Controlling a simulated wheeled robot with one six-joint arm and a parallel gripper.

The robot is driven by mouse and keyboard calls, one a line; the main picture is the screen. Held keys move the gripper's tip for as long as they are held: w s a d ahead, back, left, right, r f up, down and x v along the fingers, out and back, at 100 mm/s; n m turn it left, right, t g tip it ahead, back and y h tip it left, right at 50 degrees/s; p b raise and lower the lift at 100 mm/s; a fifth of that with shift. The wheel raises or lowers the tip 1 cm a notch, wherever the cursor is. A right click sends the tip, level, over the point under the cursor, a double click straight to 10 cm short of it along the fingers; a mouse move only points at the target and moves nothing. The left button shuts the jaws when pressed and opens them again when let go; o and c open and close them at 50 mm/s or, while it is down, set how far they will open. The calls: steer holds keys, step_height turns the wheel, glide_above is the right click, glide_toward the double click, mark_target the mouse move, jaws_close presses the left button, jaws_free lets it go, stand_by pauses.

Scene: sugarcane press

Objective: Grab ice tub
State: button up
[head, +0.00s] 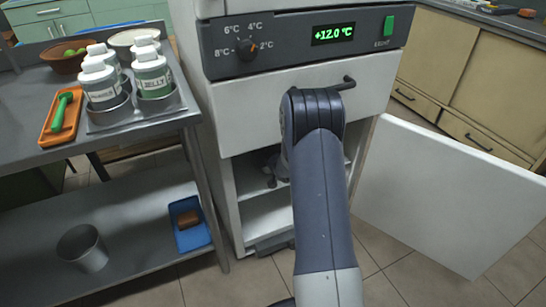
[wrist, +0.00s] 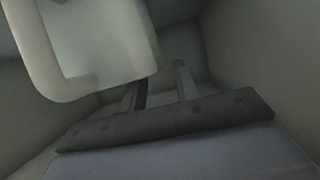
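In the wrist view, a pale, rounded tub-like thing (wrist: 110,45) with a thick rim or handle fills the upper left; it looks like the ice tub, but only part shows. My gripper (wrist: 158,85) has its two dark fingers apart, with a gap between them. The tub's lower edge lies close to the left finger; I cannot tell whether they touch. In the head view, my gripper (head: 276,166) is inside the fridge's open lower compartment, partly hidden by my arm. The tub cannot be made out there.
The white fridge (head: 250,115) has its lower door (head: 430,195) swung open to the right. A metal table (head: 40,155) with bottles (head: 152,75) and an orange tray (head: 53,135) stands left. Its lower shelf holds a metal cup (head: 83,250) and blue tray (head: 190,240).

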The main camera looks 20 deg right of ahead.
steer(key=shift+x, duration=1.25)
steer(key=shift+c, duration=0.2)
jaws_close()
steer(key=shift+r, duration=0.1)
